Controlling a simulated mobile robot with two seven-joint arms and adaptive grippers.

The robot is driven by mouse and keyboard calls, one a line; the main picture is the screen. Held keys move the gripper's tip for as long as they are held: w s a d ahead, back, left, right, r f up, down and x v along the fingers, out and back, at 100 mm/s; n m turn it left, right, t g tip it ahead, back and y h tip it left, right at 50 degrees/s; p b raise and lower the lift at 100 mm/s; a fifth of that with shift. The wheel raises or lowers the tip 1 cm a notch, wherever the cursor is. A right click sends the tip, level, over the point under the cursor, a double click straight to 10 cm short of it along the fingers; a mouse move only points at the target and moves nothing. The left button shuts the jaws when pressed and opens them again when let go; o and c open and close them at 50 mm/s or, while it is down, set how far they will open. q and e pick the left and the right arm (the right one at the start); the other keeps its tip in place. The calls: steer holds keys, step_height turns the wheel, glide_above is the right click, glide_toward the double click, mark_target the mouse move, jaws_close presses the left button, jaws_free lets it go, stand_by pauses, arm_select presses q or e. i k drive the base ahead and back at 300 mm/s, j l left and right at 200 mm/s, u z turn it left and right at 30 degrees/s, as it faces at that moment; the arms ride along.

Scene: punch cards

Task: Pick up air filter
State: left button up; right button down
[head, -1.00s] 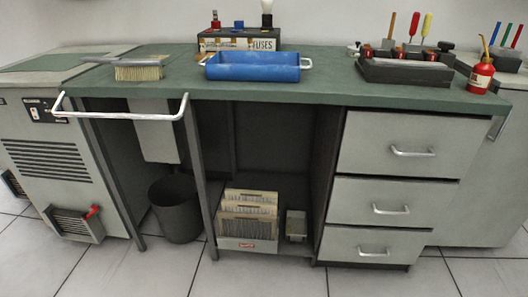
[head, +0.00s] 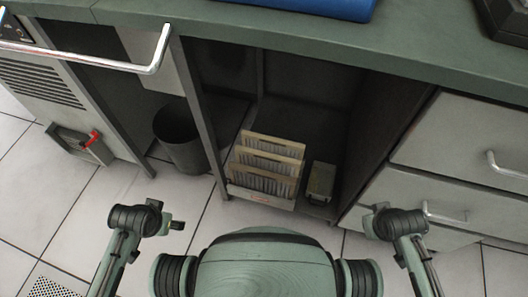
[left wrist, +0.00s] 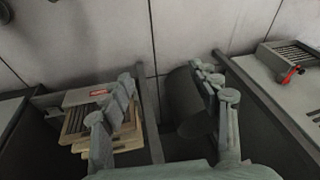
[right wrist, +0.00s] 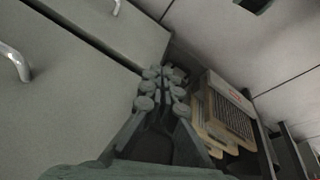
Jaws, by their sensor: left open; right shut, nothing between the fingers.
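Several air filters (head: 268,158), pleated with tan frames, stand in a row in a pale holder (head: 262,199) in the open bay under the bench. They also show at left in the left wrist view (left wrist: 75,123) and at right in the right wrist view (right wrist: 222,117). My left gripper (left wrist: 166,92) is open and empty, its fingers spread, with the filters beyond its left finger. My right gripper (right wrist: 163,88) is shut and empty, pointing toward the bay just left of the filters in its view. In the head view I see both arms, but cannot make out the fingertips.
A small grey box (head: 321,181) stands right of the filters. A dark bin (head: 180,140) stands left, beyond the bay's upright. The green bench top (head: 290,30) overhangs the bay; drawers (head: 455,150) close off the right.

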mark_target(255, 157)
steer(key=u, duration=1.2)
steer(key=z, duration=1.2)
steer(key=k+j, duration=0.2)
steer(key=k, duration=0.3)
steer(key=k+j, duration=0.2)
steer(key=k, duration=0.25)
steer(key=k+j, duration=0.2)
steer(key=k, duration=0.3)
